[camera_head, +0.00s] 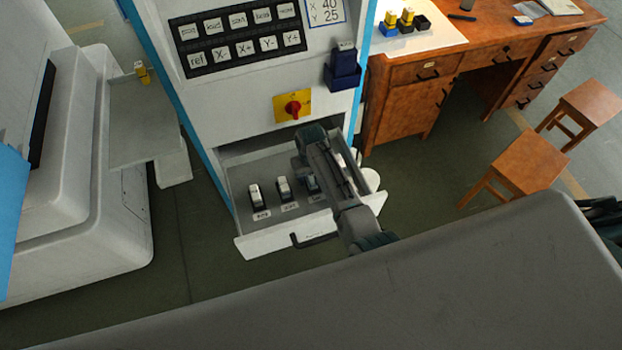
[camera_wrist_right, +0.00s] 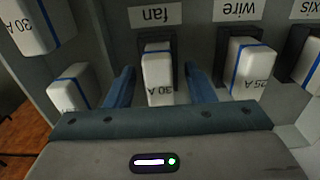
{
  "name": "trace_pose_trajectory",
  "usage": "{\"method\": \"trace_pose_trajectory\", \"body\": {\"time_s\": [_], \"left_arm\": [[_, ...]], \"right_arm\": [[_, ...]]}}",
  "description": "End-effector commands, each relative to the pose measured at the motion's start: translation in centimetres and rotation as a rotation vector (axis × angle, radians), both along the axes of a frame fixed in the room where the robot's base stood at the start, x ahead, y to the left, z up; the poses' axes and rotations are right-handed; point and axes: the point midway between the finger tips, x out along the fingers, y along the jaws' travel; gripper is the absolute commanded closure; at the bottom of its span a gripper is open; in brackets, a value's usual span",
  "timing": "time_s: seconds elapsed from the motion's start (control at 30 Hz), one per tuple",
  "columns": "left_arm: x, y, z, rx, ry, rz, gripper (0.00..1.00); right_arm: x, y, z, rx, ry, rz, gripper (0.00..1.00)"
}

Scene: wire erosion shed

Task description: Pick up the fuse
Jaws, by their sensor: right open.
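The fan fuse (camera_wrist_right: 157,80) is a white block with a blue stripe, marked 30 A, seated in a dark holder under a label reading "fan". My right gripper (camera_wrist_right: 157,84) is open, with one blue finger on each side of this fuse and a visible gap on both sides. In the head view my right gripper (camera_head: 311,160) reaches down into the open drawer (camera_head: 262,246) and partly hides the fan fuse (camera_head: 312,184). The wire fuse (camera_wrist_right: 245,68), marked 25 A, and the axis fuse (camera_wrist_right: 307,62) sit in the same row. My left gripper is not in view.
Two white fuses, a 30 A one (camera_wrist_right: 32,28) and another (camera_wrist_right: 73,88), are close to the left finger in the wrist view. The cabinet front with a red switch (camera_head: 293,108) rises behind the drawer. A wooden desk (camera_head: 405,105) and stools (camera_head: 528,160) stand right.

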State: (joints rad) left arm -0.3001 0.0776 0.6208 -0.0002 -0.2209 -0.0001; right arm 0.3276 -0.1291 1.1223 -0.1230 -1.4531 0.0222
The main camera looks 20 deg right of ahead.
Motion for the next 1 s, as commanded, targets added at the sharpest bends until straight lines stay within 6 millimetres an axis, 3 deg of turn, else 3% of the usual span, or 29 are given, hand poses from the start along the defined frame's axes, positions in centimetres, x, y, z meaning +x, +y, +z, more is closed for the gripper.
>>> {"method": "trace_pose_trajectory", "body": {"time_s": [0.03, 0.27, 0.67, 1.0], "left_arm": [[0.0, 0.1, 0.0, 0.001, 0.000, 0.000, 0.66], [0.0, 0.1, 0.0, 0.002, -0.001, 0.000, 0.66], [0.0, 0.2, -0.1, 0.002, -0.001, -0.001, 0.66], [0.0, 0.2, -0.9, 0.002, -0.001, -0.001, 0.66]], "right_arm": [[0.0, 0.0, 0.0, 0.000, 0.000, 0.000, 0.57], [0.0, 0.0, 0.0, 0.000, 0.000, 0.000, 1.00], [0.1, 0.0, 0.7, 0.000, -0.002, 0.000, 1.00], [0.1, 0.1, 4.9, 0.001, -0.003, -0.001, 1.00]]}}
